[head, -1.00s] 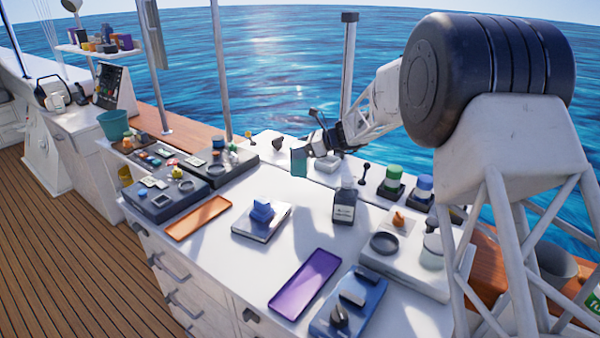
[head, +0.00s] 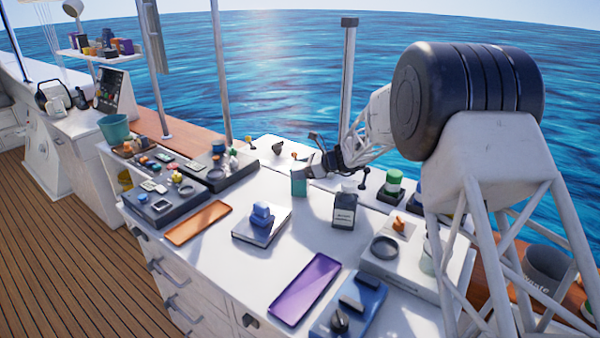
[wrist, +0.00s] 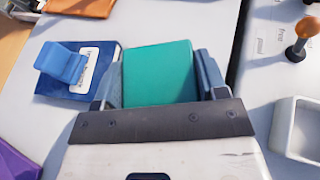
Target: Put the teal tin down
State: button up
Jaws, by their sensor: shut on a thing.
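The teal tin (head: 299,184) is upright at the back of the white counter, behind the book with the blue object. My gripper (head: 305,172) is shut on it from above and behind. The wrist view shows the tin (wrist: 158,72) between the two fingers (wrist: 160,85). In the head view the tin's lower edge looks at or very near the counter top; I cannot tell whether it touches.
A blue block on a book (head: 262,222) lies in front. An orange tray (head: 198,222) and a purple tray (head: 306,290) lie on the counter (head: 235,265).

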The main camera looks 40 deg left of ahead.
jog(key=shift+f, duration=0.45)
jog(key=shift+f, duration=0.15)
jog(key=o, duration=1.1)
jog(key=shift+w+d+r, duration=0.2)
jog(key=shift+d+r, duration=0.15)
jog(key=shift+d, duration=0.05)
jog(key=v, duration=1.1)
